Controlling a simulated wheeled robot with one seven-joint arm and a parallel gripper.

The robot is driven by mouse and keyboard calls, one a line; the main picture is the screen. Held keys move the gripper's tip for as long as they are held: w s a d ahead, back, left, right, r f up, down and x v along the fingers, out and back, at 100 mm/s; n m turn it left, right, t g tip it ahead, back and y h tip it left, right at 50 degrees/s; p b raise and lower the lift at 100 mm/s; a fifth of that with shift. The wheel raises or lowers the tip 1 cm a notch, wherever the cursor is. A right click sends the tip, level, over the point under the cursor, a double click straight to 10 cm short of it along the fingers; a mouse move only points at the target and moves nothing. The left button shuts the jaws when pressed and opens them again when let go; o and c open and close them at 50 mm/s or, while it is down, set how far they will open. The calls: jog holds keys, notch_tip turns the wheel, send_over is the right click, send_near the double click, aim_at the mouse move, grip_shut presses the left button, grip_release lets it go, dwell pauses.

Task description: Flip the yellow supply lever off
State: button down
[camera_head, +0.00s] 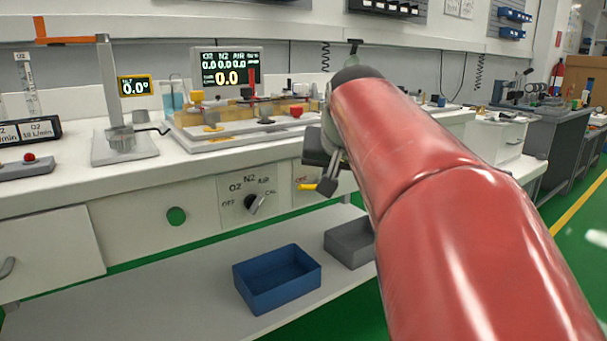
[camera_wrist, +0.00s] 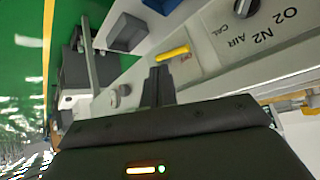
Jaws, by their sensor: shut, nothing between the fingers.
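The yellow supply lever (camera_head: 307,187) is on the front panel of the bench, right of the selector dial, by a small red label. In the head view it points left, and its right end is partly hidden by my gripper. In the wrist view the yellow lever (camera_wrist: 172,53) lies just beyond the fingertips. My gripper (camera_wrist: 158,72) is shut and empty, its tips very close to the lever; I cannot tell whether they touch. In the head view my gripper (camera_head: 327,186) is right at the panel, partly hidden by my red arm.
The selector dial (camera_head: 254,203) with O2, N2, AIR, CAL and OFF marks is left of the lever. A green round spot (camera_head: 176,216) is further left. A blue bin (camera_head: 277,297) and a grey bin (camera_head: 345,232) stand on the lower shelf. A monitor (camera_head: 227,68) stands on the benchtop.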

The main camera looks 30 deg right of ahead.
jog(key=s+a+r, duration=0.2)
jog(key=s+r, duration=0.1)
jog(key=shift+s+a+r, duration=0.1)
jog(key=shift+s+a, duration=0.2)
jog(key=shift+a, duration=0.1)
jog(key=shift+p, duration=0.3)
